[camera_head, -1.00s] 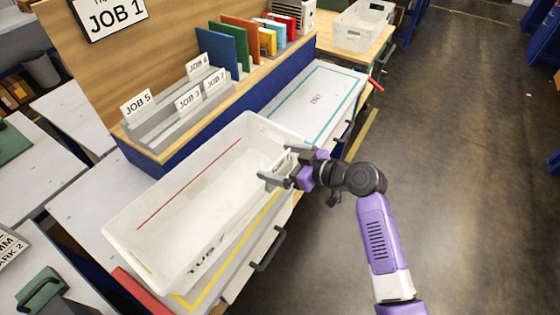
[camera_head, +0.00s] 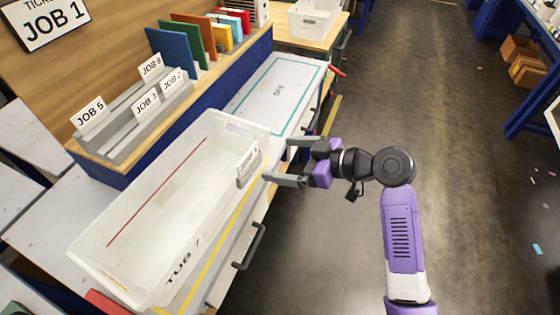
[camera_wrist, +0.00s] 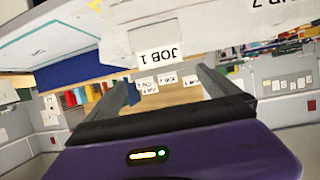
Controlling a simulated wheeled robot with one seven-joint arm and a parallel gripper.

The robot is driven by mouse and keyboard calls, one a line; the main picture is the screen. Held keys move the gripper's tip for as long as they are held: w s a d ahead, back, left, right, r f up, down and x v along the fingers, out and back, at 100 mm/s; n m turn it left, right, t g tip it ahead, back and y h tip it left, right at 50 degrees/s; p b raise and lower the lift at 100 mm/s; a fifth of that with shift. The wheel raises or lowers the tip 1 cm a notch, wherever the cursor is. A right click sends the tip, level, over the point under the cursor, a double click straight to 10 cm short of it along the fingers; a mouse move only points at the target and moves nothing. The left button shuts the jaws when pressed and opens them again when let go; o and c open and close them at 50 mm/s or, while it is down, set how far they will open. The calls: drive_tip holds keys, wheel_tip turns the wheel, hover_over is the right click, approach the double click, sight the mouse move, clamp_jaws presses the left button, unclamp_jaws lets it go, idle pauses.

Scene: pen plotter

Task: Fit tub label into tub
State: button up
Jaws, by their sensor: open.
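The white tub (camera_head: 135,262), marked TUB 7, stands on the bench. A small white label (camera_head: 248,158) is upright at the tub's near long wall, toward its right end, its lower part in or against a light grey holder. How deep it sits I cannot tell. In the wrist view the label (camera_wrist: 162,56) reads JOB 1, upside down, beside the tub (camera_wrist: 215,22). My gripper (camera_head: 280,162) is open and empty, just to the right of the label and apart from it. Its two fingers point toward the tub.
Behind the tub, a rack (camera_head: 135,112) holds several job cards, with coloured folders (camera_head: 185,48) beyond. A JOB 1 ticket sign (camera_head: 45,20) is on the board. Open floor (camera_head: 480,220) lies at right.

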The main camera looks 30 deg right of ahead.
drive_tip(key=shift+s+d, duration=0.1)
drive_tip(key=shift+s, duration=0.05)
drive_tip(key=s+a+f+m+h, duration=0.2)
drive_tip(key=s+f+m+h, duration=0.1)
drive_tip(key=s+f, duration=0.35)
drive_tip(key=s+a+f+m+h, duration=0.25)
drive_tip(key=s+f, duration=0.25)
drive_tip(key=s, duration=0.3)
drive_tip(key=s+r+t, duration=0.1)
drive_tip(key=s+r, duration=0.5)
drive_tip(key=s, duration=0.4)
drive_tip(key=s+a+r+t+h, duration=0.1)
drive_tip(key=s+r+t, duration=0.1)
drive_tip(key=s+r, duration=0.4)
drive_tip(key=s, duration=0.3)
drive_tip(key=shift+s+a+m, duration=0.15)
drive_tip(key=shift+s+m, duration=0.2)
drive_tip(key=shift+h, duration=0.25)
